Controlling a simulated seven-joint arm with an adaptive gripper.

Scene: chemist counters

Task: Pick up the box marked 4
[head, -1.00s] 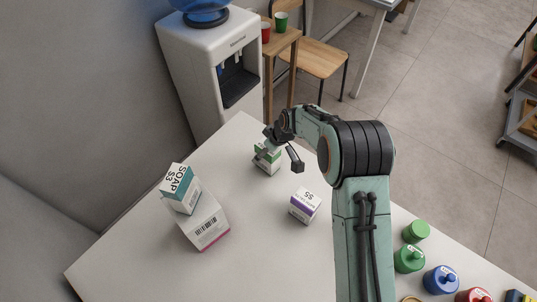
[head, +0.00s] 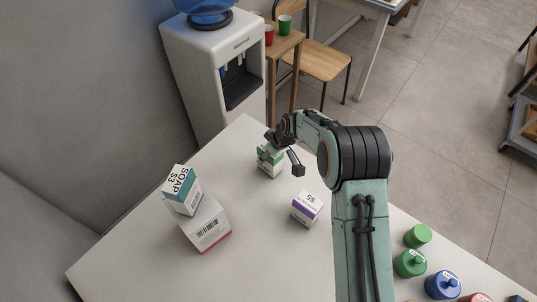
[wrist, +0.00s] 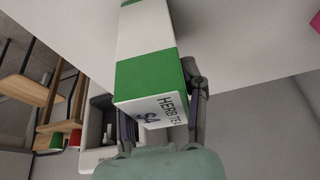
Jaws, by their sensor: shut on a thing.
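The box marked S4 (wrist: 147,75) is white and green with "HERB TEA" on its end, seen close up in the wrist view. In the head view the same box (head: 270,168) is at the far corner of the white counter (head: 130,262), partly covered by my gripper (head: 270,152). My gripper (wrist: 158,105) is shut on the box, with a finger along each side. I cannot tell whether the box's base touches the counter.
A white and purple box marked S5 (head: 306,208) stands nearer on the counter. A teal SOAP S3 box (head: 182,190) and a larger white box (head: 208,228) are at left. Coloured jars (head: 410,263) line the right edge. A water dispenser (head: 200,60) stands beyond the counter.

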